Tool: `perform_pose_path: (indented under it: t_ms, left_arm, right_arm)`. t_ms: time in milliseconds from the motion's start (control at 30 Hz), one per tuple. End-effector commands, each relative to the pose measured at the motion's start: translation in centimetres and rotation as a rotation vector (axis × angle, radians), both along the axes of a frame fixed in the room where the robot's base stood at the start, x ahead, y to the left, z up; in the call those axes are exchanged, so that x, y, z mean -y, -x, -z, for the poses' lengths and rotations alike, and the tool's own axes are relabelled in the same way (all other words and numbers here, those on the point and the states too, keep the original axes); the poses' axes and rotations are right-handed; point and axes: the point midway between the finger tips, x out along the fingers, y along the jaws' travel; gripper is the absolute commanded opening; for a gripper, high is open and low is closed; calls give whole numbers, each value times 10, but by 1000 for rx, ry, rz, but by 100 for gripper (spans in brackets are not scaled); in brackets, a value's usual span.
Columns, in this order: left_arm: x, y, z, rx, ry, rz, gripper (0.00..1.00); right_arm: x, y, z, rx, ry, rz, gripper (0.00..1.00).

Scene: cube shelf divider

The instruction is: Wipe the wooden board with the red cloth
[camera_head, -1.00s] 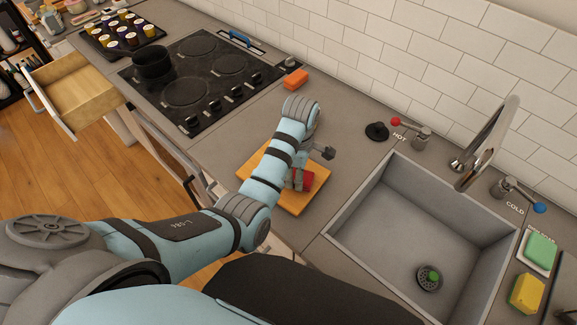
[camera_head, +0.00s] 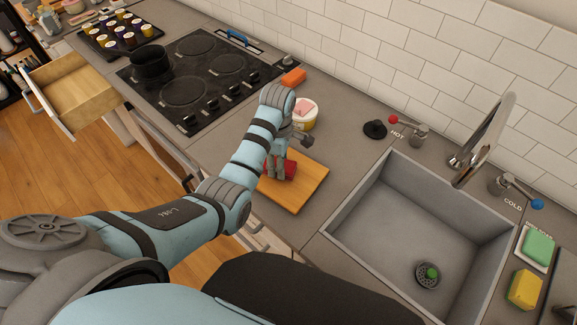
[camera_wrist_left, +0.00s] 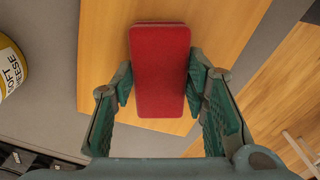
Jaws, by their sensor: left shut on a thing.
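The wooden board (camera_head: 308,182) lies on the grey counter between the stove and the sink, partly hidden by my left arm. In the left wrist view its bare surface (camera_wrist_left: 228,28) spreads around the cloth. The red cloth (camera_head: 291,170) looks like a thick, folded rectangular pad. In the left wrist view the cloth (camera_wrist_left: 160,62) sits between my fingers. My left gripper (camera_head: 281,166) points down over the board's left part and is shut on the cloth, which is at or very near the board's surface. My right gripper is not in view.
A soft cheese tub (camera_head: 304,114) stands just behind the board, near my left wrist. An orange block (camera_head: 293,77) lies by the black stove (camera_head: 200,75). The sink (camera_head: 420,225) is to the right. An open drawer (camera_head: 70,88) juts out at left.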

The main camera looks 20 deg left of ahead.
Motion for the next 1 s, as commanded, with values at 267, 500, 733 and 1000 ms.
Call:
perform_pose_path:
  t_ms: [267,500,733,1000]
  left_arm:
    - [-13,-9,-2,0,0,0,0]
    - [0,-11,-2,0,1,2,0]
    - [26,-4,-1,0,2,1,0]
    - [44,0,0,0,3,1,0]
  right_arm:
    - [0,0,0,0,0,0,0]
    - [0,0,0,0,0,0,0]
    - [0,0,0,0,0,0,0]
    - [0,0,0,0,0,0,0]
